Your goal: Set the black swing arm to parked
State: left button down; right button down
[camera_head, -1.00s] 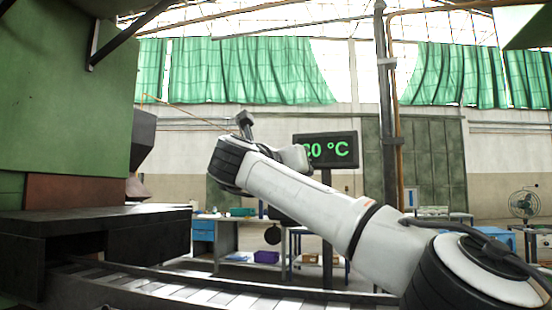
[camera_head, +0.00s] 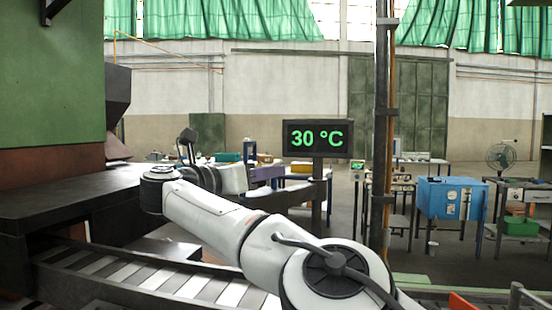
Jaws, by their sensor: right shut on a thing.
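A black bar, which appears to be the black swing arm (camera_head: 290,196), lies nearly level in the middle of the picture, in front of the display post. Its right end is near the post; I cannot tell whether they join. My right arm comes in from the lower right and bends back behind its elbow. My right gripper (camera_head: 247,188) is at the bar's left end, shut on it; its fingertips are mostly hidden and hard to separate from the bar. A small dark upright piece shows above the elbow. My left gripper is not in view.
A display (camera_head: 318,138) reading 30 °C stands on a post behind the bar. The green furnace (camera_head: 55,90) with its dark ledge (camera_head: 70,192) is on the left. A roller conveyor (camera_head: 150,280) runs below my arm. A blue cabinet (camera_head: 451,199) stands farther right.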

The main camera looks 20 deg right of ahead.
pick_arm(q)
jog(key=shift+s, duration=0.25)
pick_arm(e)
jog(key=shift+f, duration=0.1)
jog(key=c, duration=1.8)
grip_release()
jog(key=shift+w+d, duration=0.1)
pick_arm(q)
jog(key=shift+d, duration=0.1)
pick_arm(e)
jog(key=shift+r, duration=0.2)
